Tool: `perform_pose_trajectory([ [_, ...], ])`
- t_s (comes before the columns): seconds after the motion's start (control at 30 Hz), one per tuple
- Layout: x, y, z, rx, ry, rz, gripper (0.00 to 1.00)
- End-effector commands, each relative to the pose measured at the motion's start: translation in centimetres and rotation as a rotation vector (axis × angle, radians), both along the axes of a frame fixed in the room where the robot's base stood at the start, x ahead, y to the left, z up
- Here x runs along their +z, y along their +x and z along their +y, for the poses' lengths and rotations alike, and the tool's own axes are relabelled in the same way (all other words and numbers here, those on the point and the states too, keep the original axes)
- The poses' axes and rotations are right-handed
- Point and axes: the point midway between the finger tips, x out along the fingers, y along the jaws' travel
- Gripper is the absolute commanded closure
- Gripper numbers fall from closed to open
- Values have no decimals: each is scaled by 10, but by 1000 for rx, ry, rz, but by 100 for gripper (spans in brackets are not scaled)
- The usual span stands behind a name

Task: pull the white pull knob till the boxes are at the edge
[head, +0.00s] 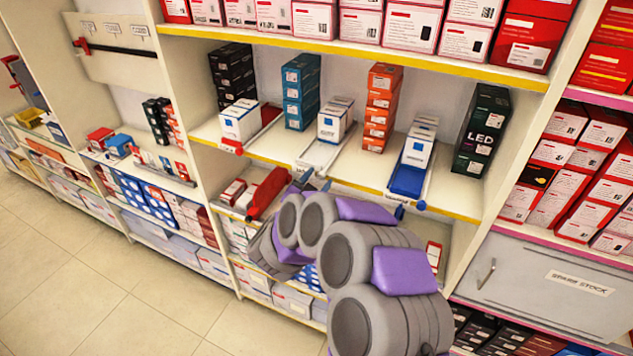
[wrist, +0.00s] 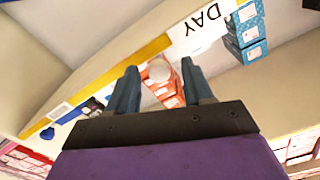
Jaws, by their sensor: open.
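The white pull knob (wrist: 160,71) shows as a pale round disc in the wrist view, between the two fingertips of my gripper (wrist: 158,80). The fingers are apart on either side of it; I cannot tell whether they touch it. In the head view my gripper (head: 313,183) is at the yellow front edge of the middle shelf, at the front of the white tray (head: 320,155). The knob is hard to make out there, largely hidden by the gripper. White and blue boxes (head: 335,119) stand in a row on the tray, back from the edge.
A red pull tray (head: 232,146) is on the left and a blue one (head: 407,181) on the right. Teal boxes (head: 301,92), orange boxes (head: 381,105) and a dark LED box (head: 483,130) stand between and beside them. Another loaded shelf overhangs above; the floor is clear at left.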

Motion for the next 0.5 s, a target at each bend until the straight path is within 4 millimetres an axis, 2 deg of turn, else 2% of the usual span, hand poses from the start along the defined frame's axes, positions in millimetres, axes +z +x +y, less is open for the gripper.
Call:
perform_pose_trajectory([
  [0.07, 0, 0, 0, 0, 0, 0, 52],
  [0.5, 0, 0, -1, 0, 1, 0, 94],
])
